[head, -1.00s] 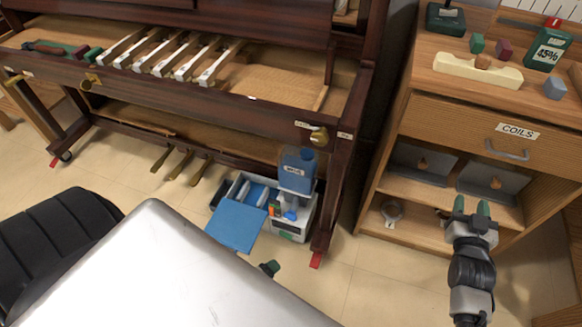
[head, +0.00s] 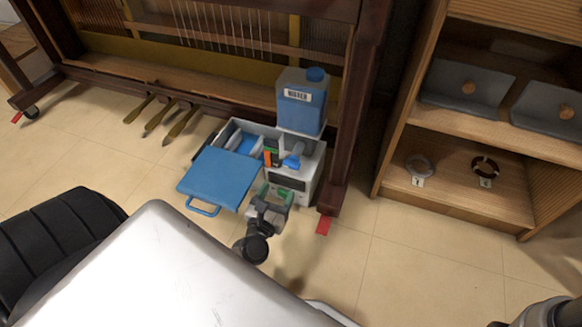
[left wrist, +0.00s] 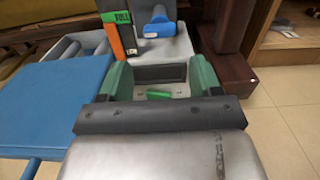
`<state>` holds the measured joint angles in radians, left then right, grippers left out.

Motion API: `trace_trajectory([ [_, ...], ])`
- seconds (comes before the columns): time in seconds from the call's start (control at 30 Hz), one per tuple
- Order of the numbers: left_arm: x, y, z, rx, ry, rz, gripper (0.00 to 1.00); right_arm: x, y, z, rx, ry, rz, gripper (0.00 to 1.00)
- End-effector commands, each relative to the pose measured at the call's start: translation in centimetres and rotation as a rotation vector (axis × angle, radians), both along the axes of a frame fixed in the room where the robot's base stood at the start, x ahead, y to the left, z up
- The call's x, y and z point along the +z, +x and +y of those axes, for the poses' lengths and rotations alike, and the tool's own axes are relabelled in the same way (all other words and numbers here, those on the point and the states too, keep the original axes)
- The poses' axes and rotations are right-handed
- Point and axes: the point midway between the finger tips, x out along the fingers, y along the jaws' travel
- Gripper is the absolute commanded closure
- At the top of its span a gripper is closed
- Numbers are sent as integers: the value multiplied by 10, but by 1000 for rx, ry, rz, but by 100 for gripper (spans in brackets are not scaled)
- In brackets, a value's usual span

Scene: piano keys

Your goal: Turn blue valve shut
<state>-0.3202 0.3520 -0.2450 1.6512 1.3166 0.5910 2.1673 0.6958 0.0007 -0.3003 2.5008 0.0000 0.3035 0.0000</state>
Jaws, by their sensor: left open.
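The blue valve (head: 293,160) is a small blue handle on top of a white box (head: 308,184), below the blue water tank (head: 301,105). In the left wrist view the valve (left wrist: 160,22) is near the top centre, beyond the fingers. My left gripper (head: 278,193) is open in front of the box. In its wrist view the two green fingertips (left wrist: 160,78) are apart, with the box's dark front panel and a small green piece between them. The gripper is lower than the valve and not touching it. My right gripper's fingers are out of view.
A grey open case with a blue lid (head: 217,178) lies left of the box. An orange and green strip (left wrist: 122,35) stands beside the valve. The instrument's dark leg (head: 340,170) is close on the right. Shelves (head: 460,185) stand further right, with clear floor between.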

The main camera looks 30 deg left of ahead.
Motion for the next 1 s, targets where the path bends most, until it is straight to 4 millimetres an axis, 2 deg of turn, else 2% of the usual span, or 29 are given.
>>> trace_trajectory([
  [0.5, -1, 85, 20, 0, 1, -2, 36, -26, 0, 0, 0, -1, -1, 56],
  [0.7, 0, 100, 24, 0, 3, 0, 36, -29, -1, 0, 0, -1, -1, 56],
  [1.0, 1, 102, 24, 0, 3, 1, 36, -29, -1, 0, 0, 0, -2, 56],
])
